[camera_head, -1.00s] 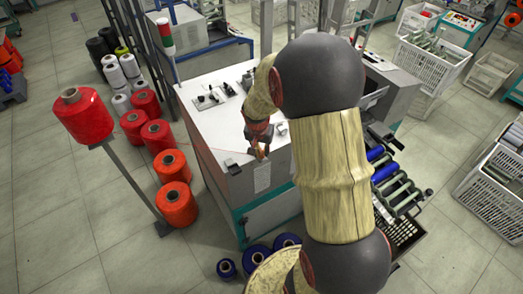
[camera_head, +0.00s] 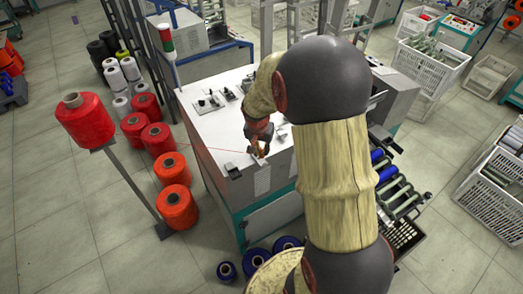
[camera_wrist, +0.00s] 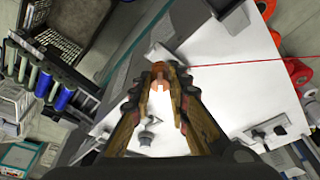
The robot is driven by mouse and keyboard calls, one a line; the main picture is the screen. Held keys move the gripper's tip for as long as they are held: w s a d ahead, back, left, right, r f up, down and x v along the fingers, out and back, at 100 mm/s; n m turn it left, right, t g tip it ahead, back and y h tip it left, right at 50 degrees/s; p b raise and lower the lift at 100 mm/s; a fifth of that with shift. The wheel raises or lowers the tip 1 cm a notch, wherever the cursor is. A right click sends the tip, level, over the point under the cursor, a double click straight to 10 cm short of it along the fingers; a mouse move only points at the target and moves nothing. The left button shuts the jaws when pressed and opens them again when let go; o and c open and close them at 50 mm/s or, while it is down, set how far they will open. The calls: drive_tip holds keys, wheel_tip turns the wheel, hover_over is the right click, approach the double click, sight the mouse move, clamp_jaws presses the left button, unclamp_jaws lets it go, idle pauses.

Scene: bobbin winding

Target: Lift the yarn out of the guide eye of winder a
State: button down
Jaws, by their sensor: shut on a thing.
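Winder a (camera_head: 215,125) is a white-topped bench with grey sides and a teal base. A thin red yarn (camera_head: 215,150) runs from the red cone (camera_head: 85,120) on its stand to my gripper (camera_head: 258,150) at the bench's front edge. The yarn also shows in the wrist view (camera_wrist: 250,60), running from the right to the fingertips. My gripper in the wrist view (camera_wrist: 160,76) has its orange tips close together, shut on the yarn just above the bench top. The guide eye cannot be made out clearly; the tips hide that spot. Whether the yarn is still in it, I cannot tell.
Small metal fittings (camera_head: 208,102) stand on the bench top behind my gripper. A dark block (camera_head: 234,171) sits on the front edge. Several orange-red cones (camera_head: 175,205) stand on the floor at left. A rack of blue and green bobbins (camera_head: 390,180) is at right.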

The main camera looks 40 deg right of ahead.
drive_tip(key=shift+r, duration=0.1)
drive_tip(key=shift+d+p+v, duration=0.1)
drive_tip(key=shift+p+v, duration=0.25)
drive_tip(key=shift+v, duration=0.3)
drive_tip(key=shift+d+p+v, duration=0.15)
drive_tip(key=shift+p+v, duration=0.15)
drive_tip(key=shift+v, duration=0.35)
